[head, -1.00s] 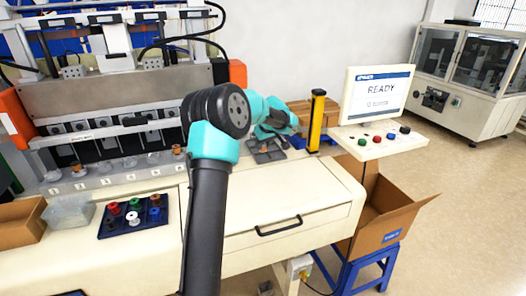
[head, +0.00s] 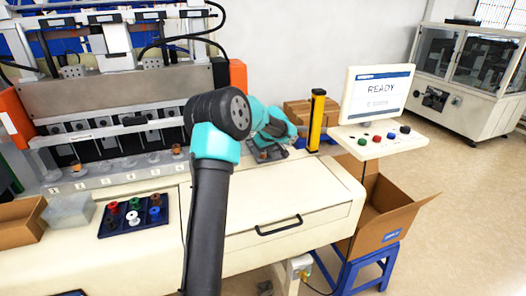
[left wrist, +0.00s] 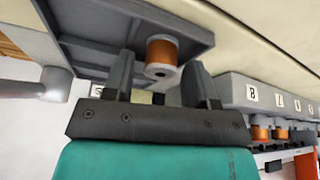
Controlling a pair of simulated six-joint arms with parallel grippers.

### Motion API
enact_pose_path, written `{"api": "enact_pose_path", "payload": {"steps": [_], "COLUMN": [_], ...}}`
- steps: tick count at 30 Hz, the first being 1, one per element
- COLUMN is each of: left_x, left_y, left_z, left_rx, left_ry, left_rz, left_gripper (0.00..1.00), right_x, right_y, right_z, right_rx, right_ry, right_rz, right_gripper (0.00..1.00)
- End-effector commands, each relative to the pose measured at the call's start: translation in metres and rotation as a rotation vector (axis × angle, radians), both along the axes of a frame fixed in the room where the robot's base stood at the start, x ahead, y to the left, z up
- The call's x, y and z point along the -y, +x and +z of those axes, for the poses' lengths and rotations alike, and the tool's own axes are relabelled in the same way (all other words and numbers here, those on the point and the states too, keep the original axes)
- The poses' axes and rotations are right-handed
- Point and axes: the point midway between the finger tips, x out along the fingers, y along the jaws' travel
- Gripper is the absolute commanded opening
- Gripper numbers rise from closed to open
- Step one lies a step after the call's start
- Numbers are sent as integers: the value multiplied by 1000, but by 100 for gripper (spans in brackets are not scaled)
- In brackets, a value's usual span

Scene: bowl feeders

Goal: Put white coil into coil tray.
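A coil with a white top (head: 133,217) stands among several colored coils in the dark blue holder (head: 112,232) at the left front of the bench in the head view. The grey tray (head: 286,155) lies at the back right of the bench, partly hidden by my left gripper (head: 277,139). A copper-wound coil with pale flanges (left wrist: 162,55) stands on the grey tray (left wrist: 85,35) in the left wrist view. My left gripper (left wrist: 158,62) is open, its fingers spread either side of that coil, with visible gaps. My right gripper is out of view.
A clear bin (head: 68,211) and a cardboard box (head: 20,222) stand left of the blue holder. A yellow post (head: 316,118) stands right of the grey tray. Numbered coil stations (left wrist: 285,128) show in the left wrist view.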

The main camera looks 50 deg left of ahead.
Motion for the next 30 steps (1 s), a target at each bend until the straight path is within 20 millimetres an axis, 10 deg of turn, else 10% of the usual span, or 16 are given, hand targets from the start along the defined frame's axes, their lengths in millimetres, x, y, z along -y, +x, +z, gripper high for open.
{"api": "enact_pose_path", "payload": {"steps": [17, 30], "left_x": [4, 33], "left_y": [1, -5], "left_z": [12, 84], "left_rx": [4, 3], "left_ry": [-1, 1], "left_rz": [-2, -1], "left_gripper": [57, 57], "right_x": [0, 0], "right_y": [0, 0], "right_z": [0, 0], "right_rx": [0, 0], "right_ry": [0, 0], "right_rz": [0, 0], "right_gripper": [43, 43]}}
